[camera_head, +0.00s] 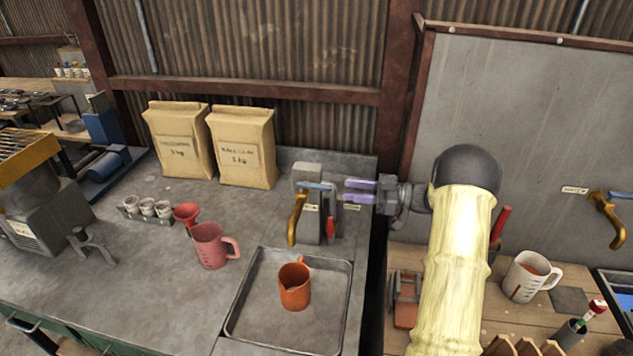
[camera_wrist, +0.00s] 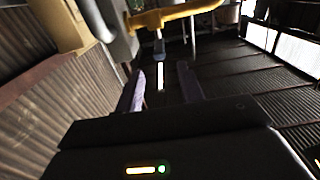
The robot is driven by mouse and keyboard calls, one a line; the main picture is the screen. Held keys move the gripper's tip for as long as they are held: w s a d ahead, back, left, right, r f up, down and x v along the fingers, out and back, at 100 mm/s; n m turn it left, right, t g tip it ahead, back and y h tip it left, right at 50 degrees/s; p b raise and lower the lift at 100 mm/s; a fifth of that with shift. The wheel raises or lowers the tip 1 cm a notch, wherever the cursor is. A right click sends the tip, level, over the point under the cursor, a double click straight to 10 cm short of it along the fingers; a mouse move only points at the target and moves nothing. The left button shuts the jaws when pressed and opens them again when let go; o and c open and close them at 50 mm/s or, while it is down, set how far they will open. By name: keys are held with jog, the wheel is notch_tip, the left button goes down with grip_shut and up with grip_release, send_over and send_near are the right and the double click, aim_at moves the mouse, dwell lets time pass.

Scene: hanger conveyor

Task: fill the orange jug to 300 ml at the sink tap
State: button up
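The orange jug (camera_head: 295,292) stands upright in the shallow sink basin (camera_head: 252,313), below the tap. Its water level cannot be read from here. The tap has a brass spout (camera_head: 295,220) on a grey block and a blue lever (camera_head: 316,187) on top. No water stream is visible. My gripper (camera_head: 346,190) is right of the tap at lever height, its two purple fingers pointing left. The fingers are apart with nothing held. In the wrist view the gripper (camera_wrist: 164,88) shows a gap between its fingers, with the brass spout (camera_wrist: 175,15) beyond them.
A pink jug (camera_head: 210,248) and red funnel (camera_head: 187,213) stand left of the basin, near small cups (camera_head: 147,207). Two paper bags (camera_head: 210,145) stand behind.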

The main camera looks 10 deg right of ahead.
aim_at(304, 184)
jog(key=p+x, duration=0.2)
jog(key=x, duration=0.8)
jog(key=shift+p, duration=0.35)
grip_shut()
